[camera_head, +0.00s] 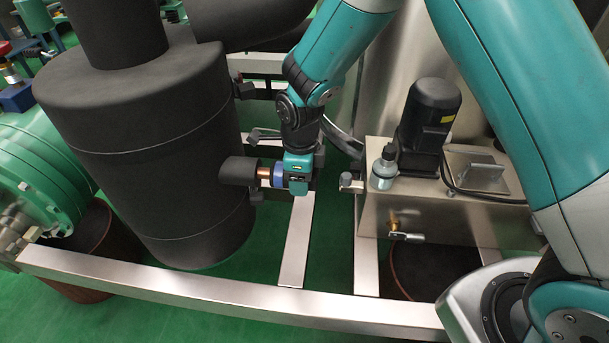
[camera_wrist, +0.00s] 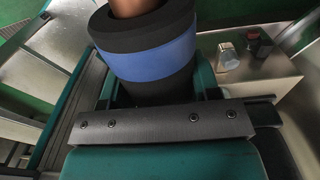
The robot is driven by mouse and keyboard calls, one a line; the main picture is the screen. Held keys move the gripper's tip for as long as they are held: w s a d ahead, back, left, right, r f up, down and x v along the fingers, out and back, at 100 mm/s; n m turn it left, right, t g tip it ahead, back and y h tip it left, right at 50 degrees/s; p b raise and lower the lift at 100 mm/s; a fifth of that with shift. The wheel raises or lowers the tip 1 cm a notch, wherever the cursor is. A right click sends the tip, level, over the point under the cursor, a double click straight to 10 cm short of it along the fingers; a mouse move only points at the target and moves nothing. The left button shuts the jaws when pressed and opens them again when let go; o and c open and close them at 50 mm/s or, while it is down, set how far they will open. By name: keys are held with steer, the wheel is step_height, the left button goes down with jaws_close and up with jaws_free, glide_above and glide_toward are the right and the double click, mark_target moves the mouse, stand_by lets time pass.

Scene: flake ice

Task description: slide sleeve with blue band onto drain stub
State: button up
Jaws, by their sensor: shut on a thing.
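The sleeve is a thick black foam tube with a blue band (camera_wrist: 155,62); the band also shows in the head view (camera_head: 277,176). My gripper (camera_head: 290,178) is shut on the sleeve, with a finger on each side of it in the wrist view (camera_wrist: 156,88). The bare copper drain stub (camera_head: 264,173) sticks out from a black insulated branch of the vessel. In the wrist view the copper (camera_wrist: 132,7) meets the sleeve's open end and the foam rings it. The two look roughly in line. How deep the copper sits inside is hidden.
The large black insulated vessel (camera_head: 155,150) stands left of my gripper. A steel box (camera_head: 440,215) with a black motor (camera_head: 429,115) and a brass valve (camera_head: 395,222) is on the right. A steel frame rail (camera_head: 230,303) crosses in front. Green floor shows between the crossbars.

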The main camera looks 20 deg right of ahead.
steer(key=shift+w+a, duration=0.3)
steer(key=shift+a, duration=0.4)
steer(key=shift+w+a, duration=0.25)
steer(key=shift+a, duration=0.4)
stand_by(0.3)
steer(key=o, duration=1.3)
steer(key=shift+o, duration=0.2)
steer(key=shift+r+p, duration=0.15)
steer(key=shift+p, duration=0.2)
steer(key=shift+r+p, duration=1.85)
steer(key=shift+r, duration=0.25)
step_height(320, 180, up, 17)
steer(key=p, duration=0.1)
steer(key=shift+r, duration=0.2)
